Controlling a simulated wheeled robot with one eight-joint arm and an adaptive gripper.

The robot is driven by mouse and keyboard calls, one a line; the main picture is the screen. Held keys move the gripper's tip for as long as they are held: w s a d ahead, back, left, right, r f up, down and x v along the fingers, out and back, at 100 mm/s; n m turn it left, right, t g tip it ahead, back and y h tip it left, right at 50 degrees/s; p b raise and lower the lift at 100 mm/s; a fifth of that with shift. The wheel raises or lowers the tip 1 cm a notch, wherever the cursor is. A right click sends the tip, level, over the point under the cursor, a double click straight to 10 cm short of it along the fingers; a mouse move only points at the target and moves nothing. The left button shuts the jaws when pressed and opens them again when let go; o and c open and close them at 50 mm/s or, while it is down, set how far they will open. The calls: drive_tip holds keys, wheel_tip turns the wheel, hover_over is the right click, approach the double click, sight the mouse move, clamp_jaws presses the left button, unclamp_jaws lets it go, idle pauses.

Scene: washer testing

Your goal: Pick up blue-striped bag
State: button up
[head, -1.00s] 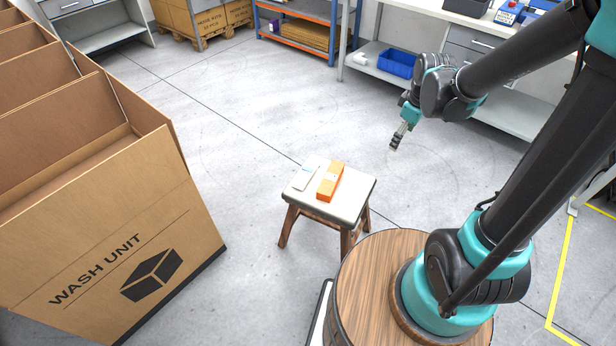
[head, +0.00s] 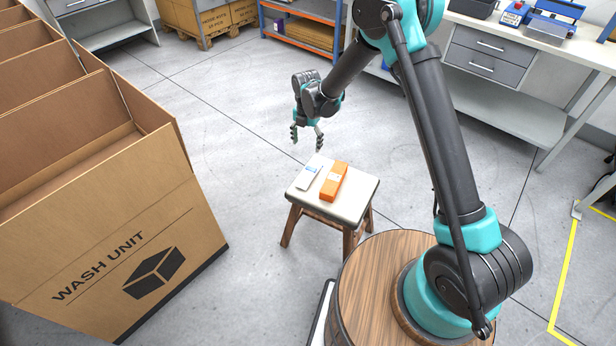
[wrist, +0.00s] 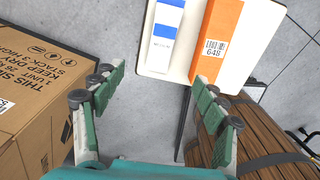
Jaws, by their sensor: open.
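The blue-striped bag (head: 309,177) is white and lies flat on a small stool (head: 353,206), left of an orange box (head: 334,182). In the wrist view the blue-striped bag (wrist: 166,36) shows blue bands and lies near the stool's left edge, with the orange box (wrist: 217,42) beside it. My gripper (head: 306,140) is open and empty, above and beyond the stool's far edge in the head view. In the wrist view its fingers (wrist: 158,90) are spread wide below the bag, with bare floor between them.
A large cardboard wash unit (head: 120,235) with open compartments stands at the left. A workbench (head: 520,60) with drawers is at the back right, and an orange-blue shelf (head: 300,38) is at the back. The floor around the stool is mostly clear.

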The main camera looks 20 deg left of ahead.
hover_over(308, 174)
drive_tip(key=f, duration=1)
drive_tip(key=shift+a+f, duration=0.3)
drive_tip(key=shift+f, duration=0.05)
drive_tip(key=shift+d+f, duration=0.15)
drive_tip(key=shift+f, duration=1.4)
drive_tip(key=shift+d+f, duration=0.1)
drive_tip(key=shift+f, duration=1.45)
drive_tip(key=shift+c, duration=0.4)
drive_tip(key=c, duration=1.3)
drive_tip(key=shift+r, duration=0.15)
